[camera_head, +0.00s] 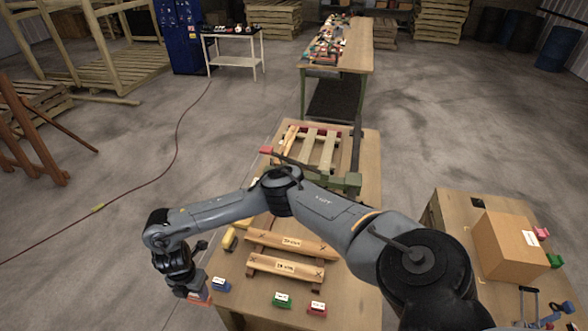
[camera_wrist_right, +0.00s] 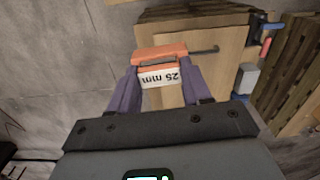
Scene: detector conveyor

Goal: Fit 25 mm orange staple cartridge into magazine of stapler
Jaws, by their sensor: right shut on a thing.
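My right gripper (camera_head: 198,296) is shut on the orange staple cartridge (camera_wrist_right: 160,54), whose white label reads 25 mm. The cartridge also shows in the head view (camera_head: 199,298), low at the left front corner of the wooden table. In the right wrist view, the purple fingers (camera_wrist_right: 160,92) grip it from both sides. A yellow thing (camera_head: 230,238) lies at the table's left edge, partly behind my arm; I cannot tell whether it is the stapler. No magazine can be made out. My left gripper is not in view.
Blue (camera_head: 221,284), green (camera_head: 282,300) and red (camera_head: 316,308) labelled pieces lie along the table's front. Two labelled wooden beams (camera_head: 291,241) lie behind them. A slatted pallet (camera_head: 318,150) is farther back. A cardboard box (camera_head: 505,250) stands on the right table.

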